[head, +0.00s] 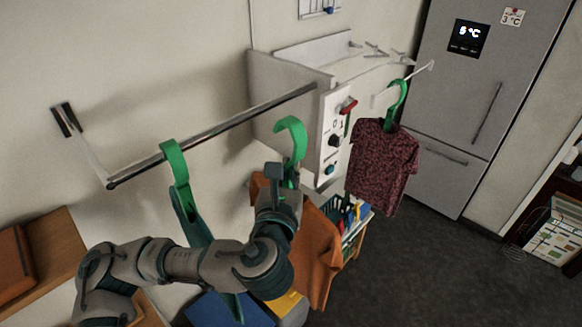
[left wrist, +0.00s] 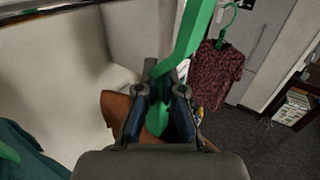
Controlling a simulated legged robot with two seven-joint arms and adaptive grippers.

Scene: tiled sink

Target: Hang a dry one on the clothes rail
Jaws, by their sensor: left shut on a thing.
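My left gripper (head: 278,180) is shut on a green hanger (head: 294,133) that carries an orange shirt (head: 322,250). In the left wrist view the hanger (left wrist: 190,38) runs between the fingers (left wrist: 165,95). The hanger's open hook points up, just in front of and below the dark clothes rail (head: 225,125); I cannot tell if they touch. Another green hanger (head: 174,160) with a dark teal garment (head: 190,215) hangs on the rail, left of my gripper; my arm hides much of the garment. A maroon patterned shirt (head: 384,165) hangs on a green hanger from a white rod at right.
A white box with knobs (head: 333,135) is on the wall beyond the rail's right end. A grey fridge (head: 470,90) stands at right. Below are a basket (head: 355,228) with colourful items and a blue object (head: 230,310). A wooden surface (head: 55,245) is at left.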

